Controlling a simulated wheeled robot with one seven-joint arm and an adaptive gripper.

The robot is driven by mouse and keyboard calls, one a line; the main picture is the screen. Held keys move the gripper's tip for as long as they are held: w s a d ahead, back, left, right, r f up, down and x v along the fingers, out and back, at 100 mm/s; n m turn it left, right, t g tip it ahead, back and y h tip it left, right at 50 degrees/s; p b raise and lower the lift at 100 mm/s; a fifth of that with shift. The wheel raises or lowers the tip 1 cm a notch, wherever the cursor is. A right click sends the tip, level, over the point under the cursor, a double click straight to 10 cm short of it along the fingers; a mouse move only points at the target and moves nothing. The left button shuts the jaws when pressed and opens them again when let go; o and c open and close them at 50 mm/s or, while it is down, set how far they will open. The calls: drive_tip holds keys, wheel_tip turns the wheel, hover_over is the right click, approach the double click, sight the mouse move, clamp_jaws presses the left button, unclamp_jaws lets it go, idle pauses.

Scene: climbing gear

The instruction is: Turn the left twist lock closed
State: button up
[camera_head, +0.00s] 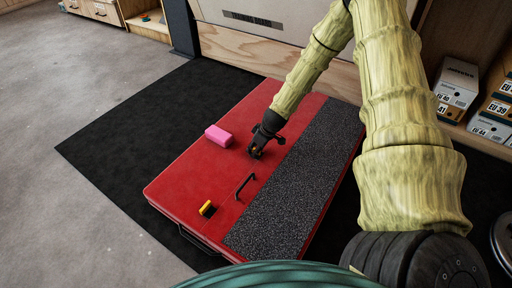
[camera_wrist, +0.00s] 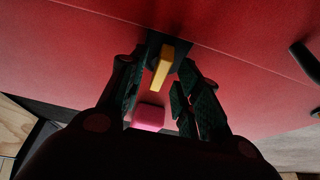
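My gripper (camera_head: 257,152) is low over the red pad (camera_head: 187,172), at its far part near the grey speckled strip. In the wrist view my gripper (camera_wrist: 161,72) is open, with a finger on either side of a yellow twist lock lever (camera_wrist: 161,70). A gap shows around the lever, and I see no clear contact. The lever sits on a dark base on the pad. A second yellow twist lock (camera_head: 207,209) is on the pad's near left part in the head view. The frames do not mark which lock is called left.
A pink block (camera_head: 218,136) lies on the pad left of my gripper; it also shows in the wrist view (camera_wrist: 148,117). A black handle (camera_head: 245,186) stands up between the locks. Shoe boxes (camera_head: 456,84) stand on a shelf at the right. The pad's left part is clear.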

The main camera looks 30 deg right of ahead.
clamp_jaws()
